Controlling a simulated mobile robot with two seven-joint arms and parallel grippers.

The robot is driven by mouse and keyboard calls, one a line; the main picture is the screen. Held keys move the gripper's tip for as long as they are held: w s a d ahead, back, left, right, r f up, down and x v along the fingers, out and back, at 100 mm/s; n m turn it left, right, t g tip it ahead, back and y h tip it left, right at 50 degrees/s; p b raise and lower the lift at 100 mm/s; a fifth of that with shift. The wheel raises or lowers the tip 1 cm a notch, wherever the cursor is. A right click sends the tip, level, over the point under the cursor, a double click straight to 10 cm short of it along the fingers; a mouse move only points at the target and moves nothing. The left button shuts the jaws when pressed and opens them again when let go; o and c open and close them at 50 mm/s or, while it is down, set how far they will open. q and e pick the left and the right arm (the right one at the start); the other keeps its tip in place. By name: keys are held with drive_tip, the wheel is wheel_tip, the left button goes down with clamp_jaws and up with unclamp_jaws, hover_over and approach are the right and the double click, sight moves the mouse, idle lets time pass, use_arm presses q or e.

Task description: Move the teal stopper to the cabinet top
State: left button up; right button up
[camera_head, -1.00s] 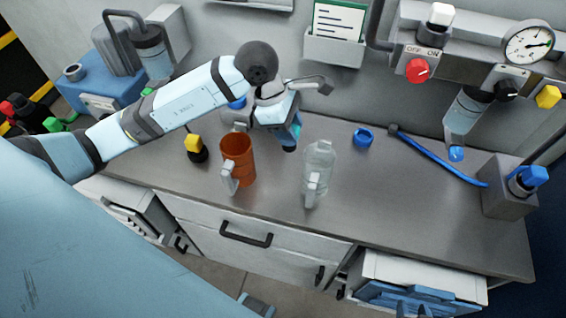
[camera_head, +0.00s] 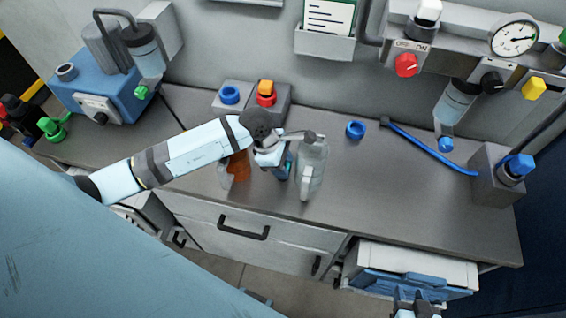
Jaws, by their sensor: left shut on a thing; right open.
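My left gripper (camera_head: 279,172) is low over the middle of the grey worktop, between the orange jug (camera_head: 240,168) and the clear bottle (camera_head: 312,160). It is shut on a small teal thing, apparently the teal stopper (camera_head: 289,163), mostly hidden by the jaws. I cannot tell whether the stopper touches the worktop. The worktop (camera_head: 400,195) covers the drawer cabinet (camera_head: 240,228). My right gripper (camera_head: 416,300) is open at the bottom edge, in front of the white unit with blue parts (camera_head: 415,275), and is partly cut off.
A blue ring (camera_head: 356,130) and a blue hose (camera_head: 430,148) lie toward the back. Grey blocks at the wall carry another blue ring (camera_head: 229,95) and a red piece with an orange top (camera_head: 265,93). A blue machine (camera_head: 115,95) stands at left. The right half is fairly clear.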

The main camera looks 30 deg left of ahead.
use_arm(q)
drive_tip(key=shift+f, duration=0.1)
drive_tip(key=o, duration=1)
drive_tip(key=shift+r, duration=0.25)
drive_tip(key=shift+a+r, duration=0.2)
drive_tip(key=shift+r, duration=0.05)
drive_tip(key=b+v, duration=0.1)
drive_tip(key=v, duration=1)
drive_tip(key=shift+a+r, duration=0.1)
drive_tip(key=shift+s, duration=0.15)
